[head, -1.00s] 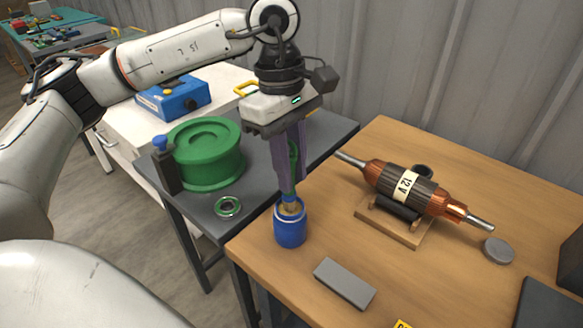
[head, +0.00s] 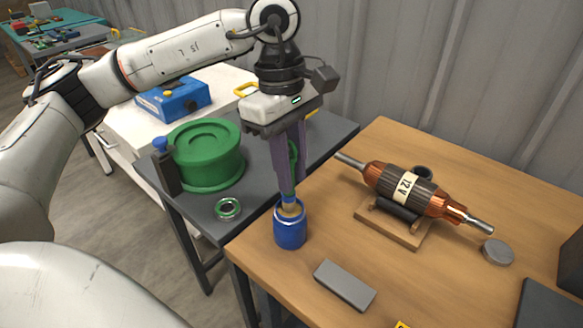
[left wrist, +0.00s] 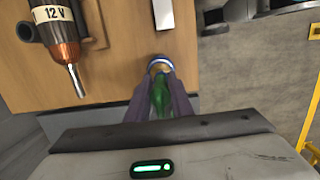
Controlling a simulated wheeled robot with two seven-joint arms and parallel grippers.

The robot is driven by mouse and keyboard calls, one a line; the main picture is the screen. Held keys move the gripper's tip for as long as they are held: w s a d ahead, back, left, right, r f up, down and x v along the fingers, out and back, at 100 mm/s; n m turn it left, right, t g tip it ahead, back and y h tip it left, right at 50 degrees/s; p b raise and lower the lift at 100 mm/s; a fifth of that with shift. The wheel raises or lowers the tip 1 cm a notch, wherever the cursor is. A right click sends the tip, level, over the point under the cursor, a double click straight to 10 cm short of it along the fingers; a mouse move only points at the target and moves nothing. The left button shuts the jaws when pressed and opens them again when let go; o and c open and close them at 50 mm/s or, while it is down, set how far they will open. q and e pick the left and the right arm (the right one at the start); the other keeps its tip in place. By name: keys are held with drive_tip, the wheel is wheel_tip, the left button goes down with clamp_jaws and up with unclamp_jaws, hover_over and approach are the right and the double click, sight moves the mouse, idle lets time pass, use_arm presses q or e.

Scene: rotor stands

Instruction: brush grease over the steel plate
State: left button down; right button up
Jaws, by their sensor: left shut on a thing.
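My left gripper (head: 293,178) is shut on a green-handled brush (head: 292,158), held upright with its head down. The brush's lower end is in the mouth of a blue pot (head: 290,231) on the wooden table; its bristles are mostly hidden inside. In the left wrist view the green handle (left wrist: 161,95) shows between the fingers, above the pot's rim (left wrist: 161,61). A grey steel plate (head: 344,285) lies flat on the table in front of the pot, to its right. It also shows in the left wrist view (left wrist: 163,14). My right gripper is not in view.
A copper rotor (head: 408,188) marked 12 V rests on a wooden stand (head: 396,229) to the right. A round grey disc (head: 497,252) lies beside it. A green spool (head: 205,155) and a ring (head: 228,208) are on the dark side table.

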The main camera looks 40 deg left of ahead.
sight(292, 142)
use_arm(q)
drive_tip(key=shift+r+p, duration=2)
drive_tip(key=shift+r, duration=1.35)
